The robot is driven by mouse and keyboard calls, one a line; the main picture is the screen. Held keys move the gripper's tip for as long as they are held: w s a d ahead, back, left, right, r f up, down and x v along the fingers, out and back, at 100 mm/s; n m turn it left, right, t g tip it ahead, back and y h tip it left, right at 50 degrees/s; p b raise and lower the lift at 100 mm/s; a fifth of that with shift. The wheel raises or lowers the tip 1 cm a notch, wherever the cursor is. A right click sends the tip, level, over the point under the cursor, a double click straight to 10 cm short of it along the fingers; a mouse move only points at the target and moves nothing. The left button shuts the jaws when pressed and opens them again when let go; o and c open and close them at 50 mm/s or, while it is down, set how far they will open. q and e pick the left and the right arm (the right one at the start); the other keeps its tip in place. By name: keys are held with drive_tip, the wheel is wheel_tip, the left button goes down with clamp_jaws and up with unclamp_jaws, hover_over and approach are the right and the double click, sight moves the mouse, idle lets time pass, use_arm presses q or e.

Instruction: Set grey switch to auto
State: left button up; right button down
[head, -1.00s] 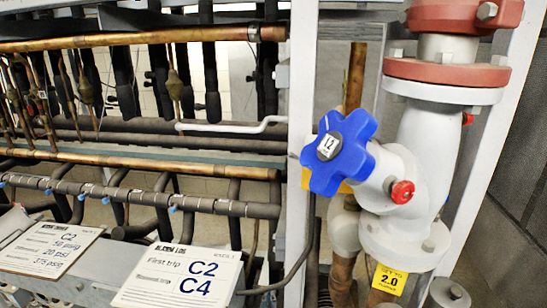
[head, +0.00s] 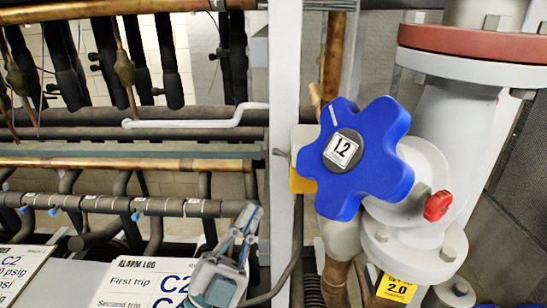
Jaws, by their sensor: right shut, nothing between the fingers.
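My right gripper (head: 243,228) rises from the bottom edge, left of the white upright post. Its fingers point up and are shut with nothing between them. It appears in front of the white alarm log card (head: 135,285) and hides part of its right side. I cannot make out a grey switch with an auto mark in this view. My left gripper is not in view.
A blue star-shaped handwheel (head: 385,165) marked 1.2 sits on a white valve body right of the white post (head: 284,90). A red cap (head: 438,206) and a yellow 2.0 tag (head: 396,289) are near it. Copper and dark pipes (head: 130,165) run across the left.

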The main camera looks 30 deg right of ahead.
sight(279, 153)
drive_tip(key=p+x, duration=0.2)
drive_tip(key=x, duration=0.3)
drive_tip(key=p+x, duration=0.3)
drive_tip(key=x, duration=0.2)
drive_tip(key=shift+w+a, duration=0.1)
drive_tip(key=shift+w, duration=0.1)
